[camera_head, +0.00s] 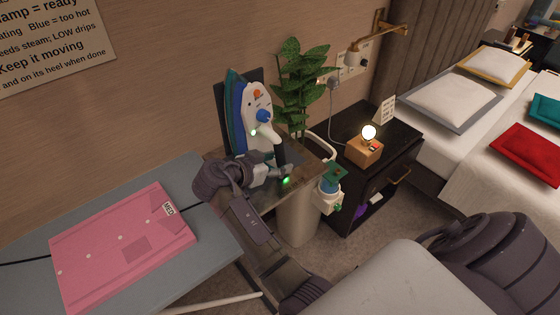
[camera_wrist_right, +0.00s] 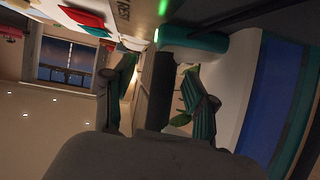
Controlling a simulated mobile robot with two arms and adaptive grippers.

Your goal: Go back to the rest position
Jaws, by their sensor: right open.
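My right gripper (camera_head: 284,172) is at the end of my bent right arm, low in front of the iron (camera_head: 258,112). The iron is white, blue and teal, with a blue dial, and stands upright against a dark panel. Its white, blue and teal surface fills the right of the right wrist view (camera_wrist_right: 280,95), very near the gripper. I cannot tell whether they touch. My left gripper is not in view.
A grey ironing board (camera_head: 215,235) bears a pink folded garment (camera_head: 120,245) at the left. A potted plant (camera_head: 305,85) stands behind the gripper. A black cabinet (camera_head: 345,205) with a lit lamp (camera_head: 369,132) is at the right, before the bed (camera_head: 450,100).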

